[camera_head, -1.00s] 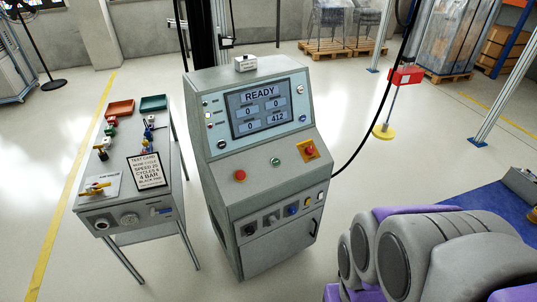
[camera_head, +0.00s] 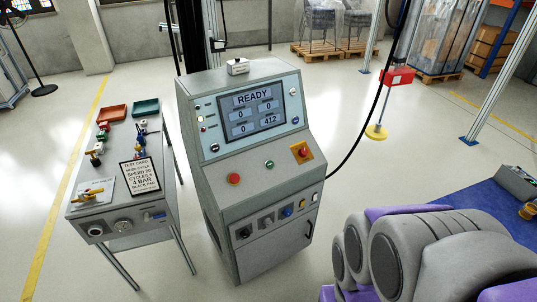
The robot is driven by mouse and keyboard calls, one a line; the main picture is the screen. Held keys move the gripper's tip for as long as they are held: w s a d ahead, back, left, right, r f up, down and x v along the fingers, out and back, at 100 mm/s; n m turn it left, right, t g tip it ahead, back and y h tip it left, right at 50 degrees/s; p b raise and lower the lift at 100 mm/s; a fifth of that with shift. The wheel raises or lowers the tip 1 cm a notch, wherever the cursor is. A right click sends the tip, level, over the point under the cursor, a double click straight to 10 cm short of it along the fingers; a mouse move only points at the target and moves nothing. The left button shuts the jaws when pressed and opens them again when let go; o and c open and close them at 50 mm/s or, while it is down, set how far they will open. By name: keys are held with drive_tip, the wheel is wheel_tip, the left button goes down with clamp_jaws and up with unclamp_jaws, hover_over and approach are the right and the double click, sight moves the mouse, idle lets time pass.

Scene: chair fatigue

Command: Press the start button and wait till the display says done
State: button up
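The control console (camera_head: 262,200) stands in the middle of the view. Its display (camera_head: 251,111) reads READY, with boxes showing 0, 0, 0 and 412. A green button (camera_head: 269,164) sits on the sloped panel, between a red button (camera_head: 233,179) on the left and a red emergency-stop knob on a yellow plate (camera_head: 302,152) on the right. The buttons' labels are too small to read, so I cannot tell for sure which one is start. My arm's grey and purple links fill the lower right. My gripper is not visible.
A side table (camera_head: 120,222) left of the console holds a test card (camera_head: 140,175), a red tray (camera_head: 112,113), a green tray (camera_head: 146,108) and small fittings. A black cable hangs right of the console. A red box on a pole (camera_head: 397,77) stands behind it. Floor in front is partly clear.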

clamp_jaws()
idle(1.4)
